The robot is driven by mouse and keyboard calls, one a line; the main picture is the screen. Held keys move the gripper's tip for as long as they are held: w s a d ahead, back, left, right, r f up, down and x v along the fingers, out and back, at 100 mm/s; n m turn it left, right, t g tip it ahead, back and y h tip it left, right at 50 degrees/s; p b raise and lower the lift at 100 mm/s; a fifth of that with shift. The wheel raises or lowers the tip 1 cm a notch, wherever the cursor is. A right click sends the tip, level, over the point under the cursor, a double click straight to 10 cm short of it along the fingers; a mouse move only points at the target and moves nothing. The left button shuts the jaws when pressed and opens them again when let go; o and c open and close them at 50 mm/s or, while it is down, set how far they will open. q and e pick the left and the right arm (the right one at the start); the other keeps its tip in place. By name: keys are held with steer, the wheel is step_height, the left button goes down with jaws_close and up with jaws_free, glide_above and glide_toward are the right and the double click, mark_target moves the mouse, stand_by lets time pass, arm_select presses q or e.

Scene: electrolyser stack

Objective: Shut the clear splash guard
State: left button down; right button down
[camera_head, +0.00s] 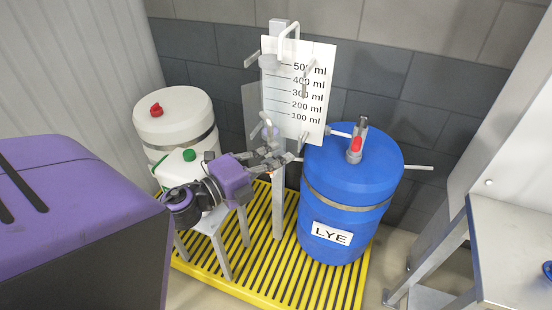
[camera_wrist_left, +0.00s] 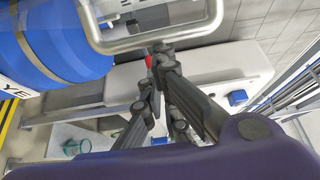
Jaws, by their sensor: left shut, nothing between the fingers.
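My left gripper (camera_head: 284,158) is shut and empty, near the lower left edge of a white board (camera_head: 310,128) marked in ml. In the left wrist view its fingertips (camera_wrist_left: 160,52) appear close to the lower bar of a pale U-shaped handle (camera_wrist_left: 128,45); I cannot tell whether they touch. Another pale handle (camera_head: 290,30) shows at the board's top edge in the head view. The clear splash guard's outline is hard to make out against the board, so its exact angle cannot be told. My right gripper is not in view.
A blue LYE drum (camera_head: 355,215) with a red-handled valve (camera_head: 355,146) stands right of the post (camera_head: 279,205) on a yellow grating (camera_head: 265,290). A white drum (camera_head: 172,118) and a green-capped white container (camera_head: 176,170) stand left. A grey bench (camera_head: 510,240) is at right.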

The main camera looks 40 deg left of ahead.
arm_select(q)
steer(key=shift+a, duration=0.55)
